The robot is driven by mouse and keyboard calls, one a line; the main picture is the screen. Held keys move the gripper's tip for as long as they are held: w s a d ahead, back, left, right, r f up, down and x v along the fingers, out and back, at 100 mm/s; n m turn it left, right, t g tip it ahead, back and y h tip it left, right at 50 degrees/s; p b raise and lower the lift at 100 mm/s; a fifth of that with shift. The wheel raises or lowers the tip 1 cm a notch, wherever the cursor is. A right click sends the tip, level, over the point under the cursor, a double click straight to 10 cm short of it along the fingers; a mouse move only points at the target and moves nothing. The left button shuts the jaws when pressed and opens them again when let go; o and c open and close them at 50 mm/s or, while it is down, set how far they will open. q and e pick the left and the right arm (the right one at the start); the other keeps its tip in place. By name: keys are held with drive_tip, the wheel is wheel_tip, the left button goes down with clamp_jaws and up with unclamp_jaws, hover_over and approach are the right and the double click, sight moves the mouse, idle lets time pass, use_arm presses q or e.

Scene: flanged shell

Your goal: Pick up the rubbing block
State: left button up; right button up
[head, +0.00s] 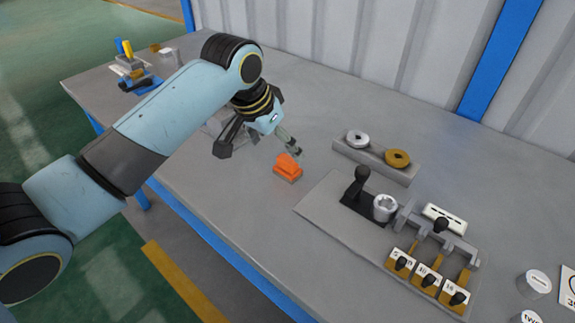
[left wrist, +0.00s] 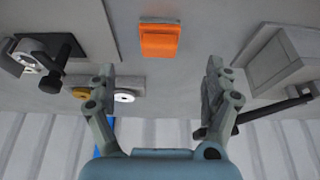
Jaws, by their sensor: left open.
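The rubbing block (head: 287,167) is a small orange block with a greyish underside, lying on the grey table. In the left wrist view the orange block (left wrist: 160,41) is at the top middle, beyond the gap between the fingers. My left gripper (head: 294,151) is just behind the block in the head view, above the table. In the left wrist view the gripper (left wrist: 160,85) has its two fingers wide apart with nothing between them. The block appears apart from both fingers. My right gripper is in neither view.
A grey holder (head: 375,160) with a silver and a brass ring stands right of the block. A grey fixture plate (head: 325,212) with a black handle lies in front of it. A grey block-like fixture (head: 222,122) sits behind my left wrist. The table around the block is clear.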

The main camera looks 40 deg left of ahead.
sight(284, 162)
use_arm(q)
drive_tip(key=x, duration=0.9)
drive_tip(key=shift+s+f, duration=0.1)
drive_tip(key=shift+s, duration=0.2)
drive_tip(key=c, duration=1.3)
